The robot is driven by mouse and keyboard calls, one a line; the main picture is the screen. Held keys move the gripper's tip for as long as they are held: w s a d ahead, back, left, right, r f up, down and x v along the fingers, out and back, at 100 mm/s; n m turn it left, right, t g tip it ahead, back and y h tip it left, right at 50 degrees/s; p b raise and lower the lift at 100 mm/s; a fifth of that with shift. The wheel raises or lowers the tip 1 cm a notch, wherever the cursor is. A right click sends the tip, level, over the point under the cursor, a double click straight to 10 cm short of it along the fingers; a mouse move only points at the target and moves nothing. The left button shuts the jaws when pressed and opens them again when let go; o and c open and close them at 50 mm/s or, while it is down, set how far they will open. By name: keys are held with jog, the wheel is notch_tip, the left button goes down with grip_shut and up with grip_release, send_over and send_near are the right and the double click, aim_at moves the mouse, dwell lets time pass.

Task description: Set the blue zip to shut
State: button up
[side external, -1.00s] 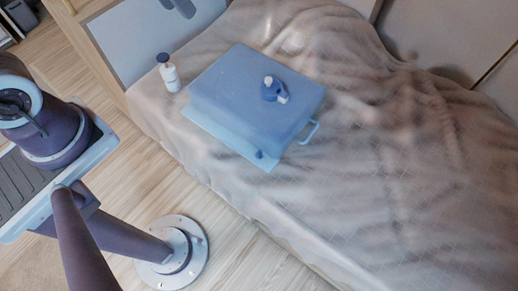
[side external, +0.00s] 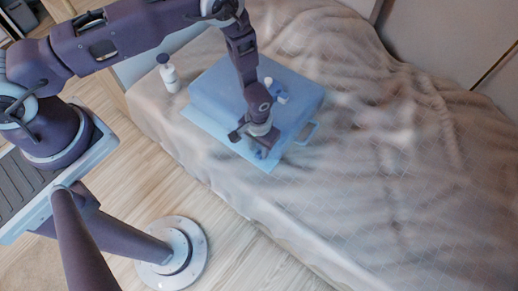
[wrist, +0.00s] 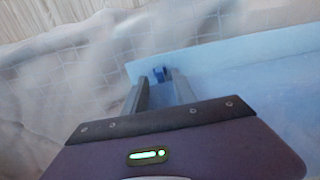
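The blue zip (wrist: 160,74) is a small dark blue tab near the corner of a flat light blue panel (wrist: 230,50) in the wrist view. In the side view the zip (side external: 260,154) shows partly, just below my gripper, at the near edge of the blue case (side external: 213,85). My gripper (wrist: 156,77) is open, pointing down over that edge. In the wrist view its two fingers stand apart, with the zip between or just beyond their tips. I cannot tell whether they touch it.
A blue and white object (side external: 280,95) lies on the case lid, close to my arm. A white bottle with a dark cap (side external: 169,75) stands left of the case. A handle (side external: 307,132) sticks out at its right. The rumpled bed cover (side external: 400,190) is otherwise clear.

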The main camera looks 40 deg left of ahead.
jog(key=shift+f, duration=0.85)
grip_shut()
dwell(0.8)
